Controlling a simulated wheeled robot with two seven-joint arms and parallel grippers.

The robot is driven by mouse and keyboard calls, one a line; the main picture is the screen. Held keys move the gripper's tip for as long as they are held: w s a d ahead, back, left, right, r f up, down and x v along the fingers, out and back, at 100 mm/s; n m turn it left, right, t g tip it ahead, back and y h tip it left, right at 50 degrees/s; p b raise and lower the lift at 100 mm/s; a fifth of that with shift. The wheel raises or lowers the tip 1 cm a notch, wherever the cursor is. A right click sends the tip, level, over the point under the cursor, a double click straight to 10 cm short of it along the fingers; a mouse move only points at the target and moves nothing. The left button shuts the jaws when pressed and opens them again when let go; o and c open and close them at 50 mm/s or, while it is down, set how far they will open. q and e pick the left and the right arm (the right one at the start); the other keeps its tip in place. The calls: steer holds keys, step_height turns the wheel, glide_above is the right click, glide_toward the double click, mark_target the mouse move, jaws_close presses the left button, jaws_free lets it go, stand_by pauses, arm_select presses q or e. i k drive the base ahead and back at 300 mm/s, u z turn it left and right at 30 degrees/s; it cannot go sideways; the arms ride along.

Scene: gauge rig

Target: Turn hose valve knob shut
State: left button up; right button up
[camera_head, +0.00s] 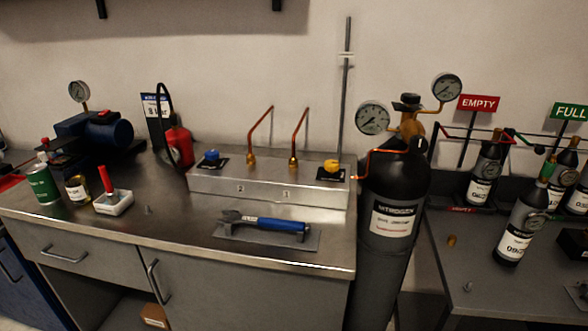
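A metal manifold box (265,188) stands on the steel bench. A blue knob (211,154) is on a dark plate at the box's left end. A yellow knob (331,166) is on a dark plate at its right end, where an orange-red hose (372,151) runs toward the nitrogen cylinder (393,222). I cannot tell which knob is the hose valve, nor whether either is open or shut. Two copper tubes rise from brass fittings (293,163) between the knobs. Neither gripper shows in this view.
A blue-handled wrench (262,222) lies on a grey mat in front of the box. A green can (42,183), a white tray (114,203) and a blue pump (97,130) are at left. Small black cylinders (520,225) stand on the right bench. The front bench middle is fairly clear.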

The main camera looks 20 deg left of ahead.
mark_target(212, 156)
steer(key=u, duration=1.3)
